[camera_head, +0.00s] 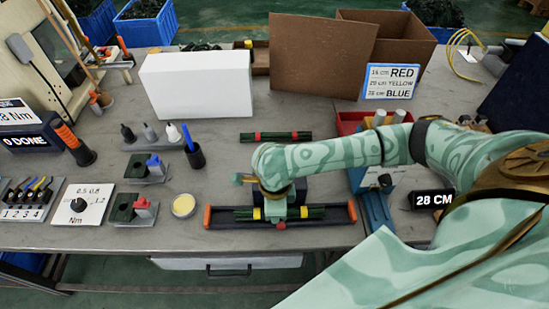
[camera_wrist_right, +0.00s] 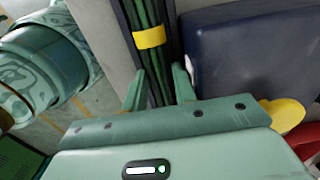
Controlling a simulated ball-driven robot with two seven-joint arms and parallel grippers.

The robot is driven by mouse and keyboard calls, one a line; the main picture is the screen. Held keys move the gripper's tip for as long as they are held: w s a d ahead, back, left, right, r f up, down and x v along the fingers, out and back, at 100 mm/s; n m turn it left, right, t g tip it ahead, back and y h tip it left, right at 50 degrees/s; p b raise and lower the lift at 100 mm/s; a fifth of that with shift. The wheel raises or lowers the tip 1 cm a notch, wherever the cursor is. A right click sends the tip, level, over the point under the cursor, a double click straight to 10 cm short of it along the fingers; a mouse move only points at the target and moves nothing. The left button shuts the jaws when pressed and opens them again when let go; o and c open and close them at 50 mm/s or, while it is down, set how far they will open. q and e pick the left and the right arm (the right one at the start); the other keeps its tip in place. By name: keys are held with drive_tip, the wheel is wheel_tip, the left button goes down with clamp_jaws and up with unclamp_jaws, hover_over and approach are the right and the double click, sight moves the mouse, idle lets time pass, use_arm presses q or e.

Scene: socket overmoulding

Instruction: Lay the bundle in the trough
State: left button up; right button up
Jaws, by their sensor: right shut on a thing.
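A bundle of green wires with yellow bands (camera_head: 257,213) lies lengthwise over the dark trough (camera_head: 225,222), which has orange end pieces. I cannot tell whether it rests on the trough floor or is held just above it. My right gripper (camera_head: 280,214) points down at the middle of the bundle and is shut on it. In the right wrist view, the fingers (camera_wrist_right: 159,88) sit on either side of the green wires, with a yellow band (camera_wrist_right: 149,37) beyond them. The gripper hides the bundle's middle. My left gripper is not in view.
A second green bundle with red bands (camera_head: 275,136) lies behind the trough. A blue device (camera_head: 378,178) stands close to the trough's right end. A round yellow tin (camera_head: 183,205) and a red-topped fixture (camera_head: 138,208) are to the left. A white box (camera_head: 195,85) stands behind.

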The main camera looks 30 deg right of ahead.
drive_tip(key=o, duration=0.6)
drive_tip(key=shift+f, duration=0.15)
drive_tip(key=o, duration=0.5)
drive_tip(key=shift+w+d, duration=0.1)
drive_tip(key=shift+r, duration=0.25)
wheel_tip(320, 180, up, 16)
drive_tip(key=p, duration=0.6)
drive_tip(key=shift+s+a+p, duration=0.2)
drive_tip(key=shift+s+p, duration=0.05)
drive_tip(key=shift+p, duration=0.05)
drive_tip(key=shift+f, duration=0.1)
